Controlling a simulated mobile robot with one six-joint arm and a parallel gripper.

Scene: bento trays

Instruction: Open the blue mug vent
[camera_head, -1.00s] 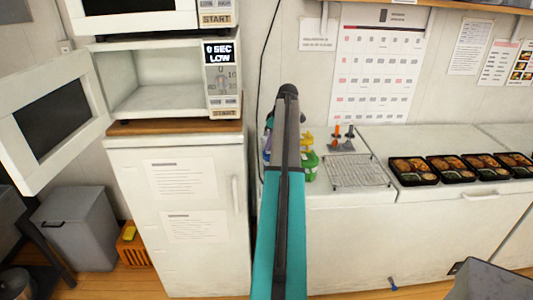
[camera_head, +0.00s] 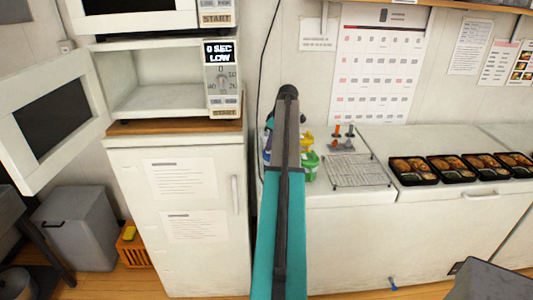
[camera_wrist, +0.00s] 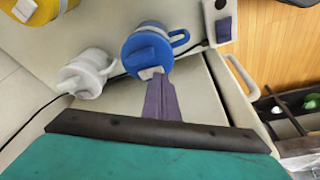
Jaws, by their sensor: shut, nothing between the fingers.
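The blue mug (camera_wrist: 147,52) stands in the upper middle of the wrist view, with its handle to the right. A small whitish vent tab (camera_wrist: 150,73) shows on the near side of its lid. My gripper (camera_wrist: 155,79) is shut and empty, with its purple-grey fingers reaching to the mug's near edge, right at the tab. I cannot tell whether the fingertips touch the tab or whether it is raised. In the head view my own arm hides the gripper and most of the mugs.
A white mug (camera_wrist: 88,74) stands left of the blue mug, and a yellow mug (camera_wrist: 38,10) is at the top left. In the head view, a wire rack (camera_head: 357,171) and bento trays (camera_head: 413,171) lie to the right. A microwave (camera_head: 150,85) stands open at left.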

